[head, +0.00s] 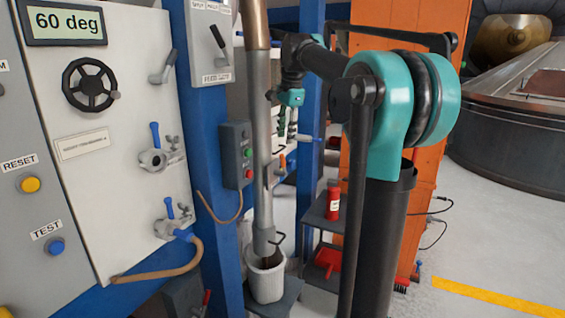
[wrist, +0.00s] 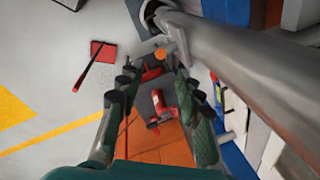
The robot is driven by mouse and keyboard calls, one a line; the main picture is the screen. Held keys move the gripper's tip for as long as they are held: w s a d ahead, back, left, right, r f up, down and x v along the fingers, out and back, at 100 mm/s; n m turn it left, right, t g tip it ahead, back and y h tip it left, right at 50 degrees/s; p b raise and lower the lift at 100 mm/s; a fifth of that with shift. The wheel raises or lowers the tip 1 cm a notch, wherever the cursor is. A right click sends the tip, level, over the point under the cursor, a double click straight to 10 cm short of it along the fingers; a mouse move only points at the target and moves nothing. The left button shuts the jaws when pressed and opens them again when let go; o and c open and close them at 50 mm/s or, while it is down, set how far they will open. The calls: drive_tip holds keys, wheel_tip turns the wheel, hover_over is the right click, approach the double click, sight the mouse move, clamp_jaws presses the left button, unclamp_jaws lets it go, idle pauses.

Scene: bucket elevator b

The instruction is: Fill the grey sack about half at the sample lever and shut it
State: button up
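The grey sack (head: 266,284) stands upright and open-mouthed under the spout of a slanted grey pipe (head: 262,200). Its fill level cannot be made out. In the wrist view its rim (wrist: 146,17) shows at the top, partly hidden by the pipe. A small orange-tipped lever (head: 282,161) sticks out from the pipe, probably the sample lever; its orange tip (wrist: 164,53) also shows in the wrist view. My gripper (head: 283,142) is beside the pipe, just above this lever. In the wrist view my gripper (wrist: 157,80) has its fingers apart, with nothing held between them.
A red bottle (head: 333,199) stands on a dark shelf (head: 322,222) right of the pipe. A red dustpan (head: 328,262) lies below. A button box (head: 237,155) and blue post (head: 208,130) stand left of the pipe. An orange column (head: 425,130) rises behind my arm.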

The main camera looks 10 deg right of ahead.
sight(283, 167)
drive_tip(key=f, duration=0.3)
drive_tip(key=w+f, duration=0.1)
drive_tip(key=f, duration=0.6)
drive_tip(key=shift+w+a+f, duration=0.25)
drive_tip(key=shift+w+a, duration=0.15)
clamp_jaws()
